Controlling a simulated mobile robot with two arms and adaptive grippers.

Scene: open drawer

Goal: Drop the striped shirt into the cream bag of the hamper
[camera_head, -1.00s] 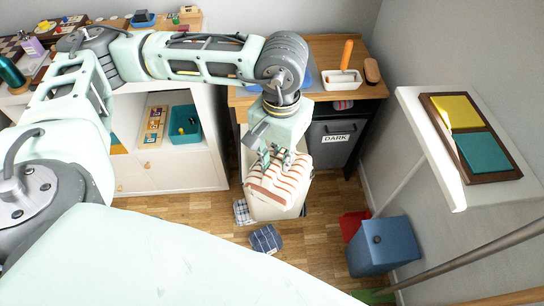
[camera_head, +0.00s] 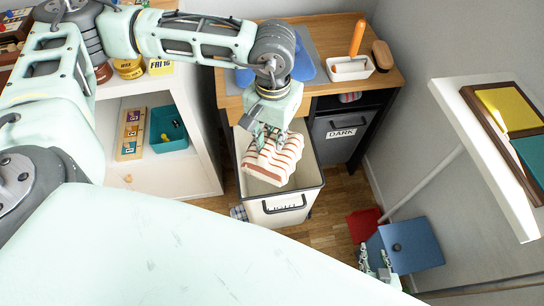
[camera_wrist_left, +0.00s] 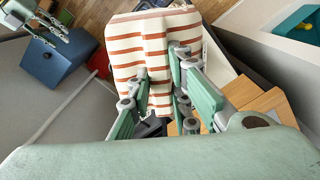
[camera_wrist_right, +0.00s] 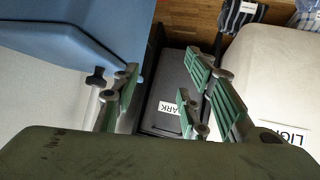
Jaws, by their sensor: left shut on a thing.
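The striped shirt (camera_head: 275,163), cream with rust stripes, is folded in my left gripper (camera_head: 267,138), whose fingers are shut on its upper part. The shirt also fills the upper middle of the left wrist view (camera_wrist_left: 150,45). In the head view it overlaps the open mouth of the hamper's cream bag (camera_head: 290,208); its exact height above the rim is hard to tell. The bag's light-coloured side, labelled LIGHT, shows in the right wrist view (camera_wrist_right: 275,85). My right gripper (camera_wrist_right: 160,95) is open and empty, low by the blue bin.
The dark hamper bag (camera_head: 338,135), labelled DARK, stands right of the cream one. A blue lidded bin (camera_head: 408,245) and a red item (camera_head: 363,225) are on the floor at right. A white shelf (camera_head: 490,150) juts from the right.

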